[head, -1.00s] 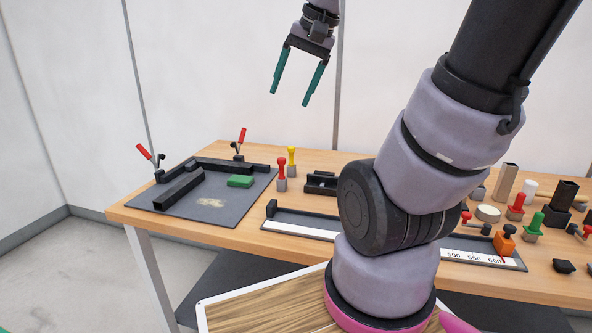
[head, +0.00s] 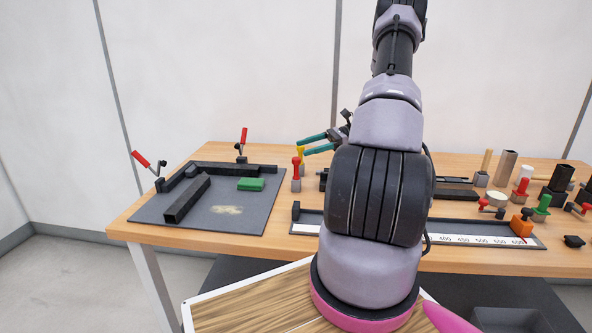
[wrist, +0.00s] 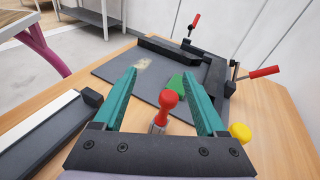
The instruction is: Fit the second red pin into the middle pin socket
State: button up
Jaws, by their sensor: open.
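A red round-headed pin (head: 296,168) stands upright on a grey base near the mat's right edge. A yellow pin (head: 301,153) stands just behind it. My gripper (head: 302,146) is open, with its teal fingers pointing left close to these pins. In the wrist view the red pin (wrist: 167,101) appears between the spread fingers (wrist: 160,73), near the right one, and nothing is gripped. The yellow head (wrist: 240,132) lies outside the right finger. Another red-topped pin (head: 522,187) stands on a grey base at the right of the table. I cannot make out a middle pin socket.
A dark mat (head: 245,222) holds black bars, red-handled clamps (head: 141,158) and a green block (head: 250,184). A ruler tray (head: 480,240) runs along the front edge. My arm hides the table's middle. Several blocks and pins, including a green one (head: 542,203), crowd the right.

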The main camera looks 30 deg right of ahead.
aim_at(296, 174)
jog(key=d+f+m+t+y, duration=0.1)
jog(key=d+f+m+t, duration=0.2)
jog(key=d+f, duration=0.15)
jog(key=x, duration=1.1)
jog(key=shift+w+f, duration=0.2)
grip_shut()
